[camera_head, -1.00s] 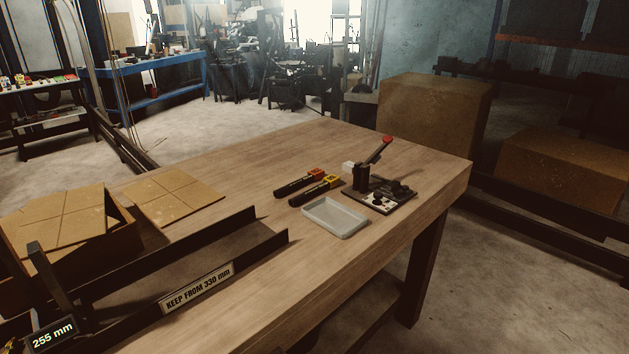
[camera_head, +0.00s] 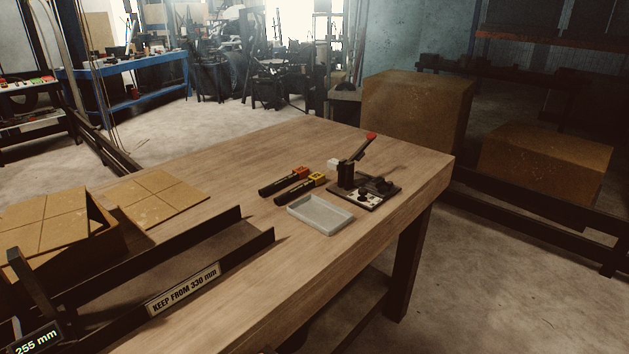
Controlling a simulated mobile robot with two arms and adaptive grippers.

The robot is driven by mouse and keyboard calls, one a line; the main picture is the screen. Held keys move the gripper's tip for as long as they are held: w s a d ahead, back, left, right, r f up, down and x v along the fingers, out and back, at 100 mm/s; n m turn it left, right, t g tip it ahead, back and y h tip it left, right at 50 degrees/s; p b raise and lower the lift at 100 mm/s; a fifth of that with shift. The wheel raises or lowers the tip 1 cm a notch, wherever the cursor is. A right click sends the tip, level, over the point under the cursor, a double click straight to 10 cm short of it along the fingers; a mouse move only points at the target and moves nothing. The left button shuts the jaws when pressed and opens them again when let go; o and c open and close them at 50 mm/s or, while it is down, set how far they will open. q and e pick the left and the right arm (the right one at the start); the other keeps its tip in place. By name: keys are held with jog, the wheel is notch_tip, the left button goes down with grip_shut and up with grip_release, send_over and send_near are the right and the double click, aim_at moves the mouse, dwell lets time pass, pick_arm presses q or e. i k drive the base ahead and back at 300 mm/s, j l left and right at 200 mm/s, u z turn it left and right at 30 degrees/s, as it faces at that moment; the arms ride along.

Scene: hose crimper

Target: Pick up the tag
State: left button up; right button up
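No loose tag can be told apart for certain. A sign reading "KEEP FROM 330 mm" (camera_head: 184,289) is fixed to the front of a dark trough (camera_head: 258,242) on the table. A small white block (camera_head: 333,164) sits beside the hand crimper (camera_head: 364,194), partly behind it; I cannot tell whether it is a tag. The crimper has a raised lever with a red knob. A pale shallow tray (camera_head: 320,214) lies in front of the crimper and looks empty. Neither of my grippers is in view.
Two dark bars, one with a red end (camera_head: 283,182) and one with a yellow end (camera_head: 300,189), lie left of the crimper. A wooden box (camera_head: 105,240) and a tan board (camera_head: 160,199) are at left. A "255 mm" display (camera_head: 38,341) is bottom left. The table's far part is clear.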

aim_at(320, 178)
jog(key=i+l, duration=0.2)
jog(key=l, duration=0.15)
jog(key=i+l+u, duration=0.1)
jog(key=l, duration=0.25)
jog(key=i+l+u, duration=0.1)
jog(key=i+l, duration=0.15)
jog(key=l, duration=0.15)
jog(key=i+l, duration=0.15)
jog(key=l, duration=0.25)
jog(key=i+l+u, duration=0.1)
jog(key=l, duration=0.3)
jog(key=i, duration=0.05)
